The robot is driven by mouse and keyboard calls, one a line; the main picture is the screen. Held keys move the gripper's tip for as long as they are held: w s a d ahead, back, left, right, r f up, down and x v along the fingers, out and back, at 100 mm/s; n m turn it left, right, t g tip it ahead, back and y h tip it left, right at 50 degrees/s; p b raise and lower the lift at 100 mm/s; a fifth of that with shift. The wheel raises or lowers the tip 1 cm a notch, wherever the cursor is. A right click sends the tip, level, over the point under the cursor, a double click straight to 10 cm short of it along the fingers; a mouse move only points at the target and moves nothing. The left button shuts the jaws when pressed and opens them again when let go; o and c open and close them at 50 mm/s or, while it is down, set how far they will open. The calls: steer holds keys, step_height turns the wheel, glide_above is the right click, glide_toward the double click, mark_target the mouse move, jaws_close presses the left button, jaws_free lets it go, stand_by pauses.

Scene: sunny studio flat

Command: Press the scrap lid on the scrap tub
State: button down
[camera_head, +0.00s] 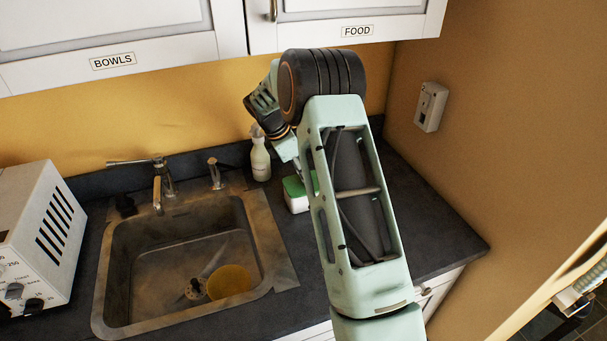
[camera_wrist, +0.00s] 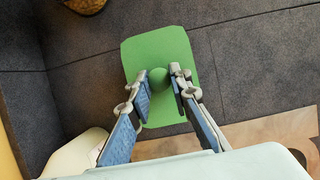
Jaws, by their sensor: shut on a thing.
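The green scrap lid (camera_wrist: 160,45) is a rounded rectangle with a round knob, and it fills the middle of the wrist view. My gripper (camera_wrist: 160,76) is shut on the knob, with one finger on each side. In the head view the lid (camera_head: 294,187) lies at the top of the white scrap tub (camera_head: 298,204), on the counter right of the sink. My arm hides part of both. The lid hides the tub in the wrist view. I cannot tell whether the lid is pressed fully down.
A white spray bottle (camera_head: 260,155) stands behind the tub, near the wall. The sink (camera_head: 120,285), left of the tub, holds a yellow round thing (camera_head: 229,281). A toaster oven (camera_head: 35,240) stands far left.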

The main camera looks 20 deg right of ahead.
steer(key=c, duration=1.2)
jaws_free()
steer(key=shift+r, duration=0.1)
